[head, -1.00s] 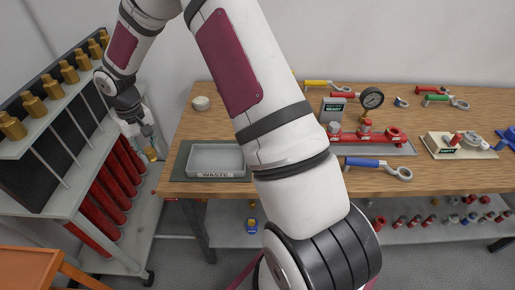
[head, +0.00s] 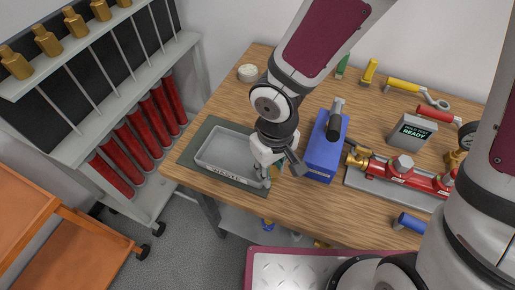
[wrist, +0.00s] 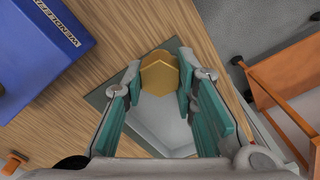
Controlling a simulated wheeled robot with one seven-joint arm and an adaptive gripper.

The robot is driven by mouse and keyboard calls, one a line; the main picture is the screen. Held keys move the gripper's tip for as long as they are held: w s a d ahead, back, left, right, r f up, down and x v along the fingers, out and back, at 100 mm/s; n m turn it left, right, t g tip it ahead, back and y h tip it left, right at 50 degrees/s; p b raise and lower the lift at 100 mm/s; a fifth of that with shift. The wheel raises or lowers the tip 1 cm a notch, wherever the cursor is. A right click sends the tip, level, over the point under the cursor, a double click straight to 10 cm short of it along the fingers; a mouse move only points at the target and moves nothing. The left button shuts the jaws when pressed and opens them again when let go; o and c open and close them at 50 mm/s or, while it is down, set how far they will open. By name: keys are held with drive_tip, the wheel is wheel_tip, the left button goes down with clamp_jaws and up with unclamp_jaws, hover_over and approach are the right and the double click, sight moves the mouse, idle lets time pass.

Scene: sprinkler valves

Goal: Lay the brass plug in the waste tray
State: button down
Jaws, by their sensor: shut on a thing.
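The brass plug (wrist: 159,74) is gold with a hexagonal face and sits between the fingertips of my gripper (wrist: 160,82) in the wrist view. My gripper is shut on it. In the head view my gripper (head: 275,178) points down at the right end of the grey waste tray (head: 212,148), above the table. The tray looks empty, and its front wall bears a WASTE label. In the wrist view part of the tray (wrist: 168,128) shows below and behind the plug. The plug is mostly hidden by my gripper in the head view.
A blue box (head: 322,152) stands close to the right of my gripper. The red valve assembly (head: 405,172) lies further right. A dark mat (head: 188,156) lies under the tray. A rack with brass plugs (head: 46,40) and red tubes stands left, an orange cart (head: 75,220) below it.

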drive_tip(key=shift+s+d+f+n, duration=0.15)
drive_tip(key=shift+s+d, duration=0.1)
drive_tip(key=shift+s, duration=0.2)
drive_tip(key=shift+s+d+f+n, duration=0.15)
drive_tip(key=shift+s+d, duration=0.05)
drive_tip(key=shift+s, duration=0.2)
hover_over(236, 156)
drive_tip(key=shift+s+d+f, duration=0.2)
drive_tip(key=shift+s+f, duration=0.1)
drive_tip(key=shift+f, duration=0.4)
drive_tip(key=shift+w+a+f+p, duration=0.15)
drive_tip(key=shift+f+p, duration=0.15)
drive_tip(key=shift+f, duration=0.6)
drive_tip(key=shift+w+a+f+p, duration=0.1)
drive_tip(key=shift+f+p, duration=0.15)
drive_tip(key=shift+f, duration=0.6)
drive_tip(key=shift+f, duration=0.2)
drive_tip(key=c, duration=1.3)
unclamp_jaws()
wheel_tip(236, 156, up, 12)
drive_tip(key=shift+r, duration=0.2)
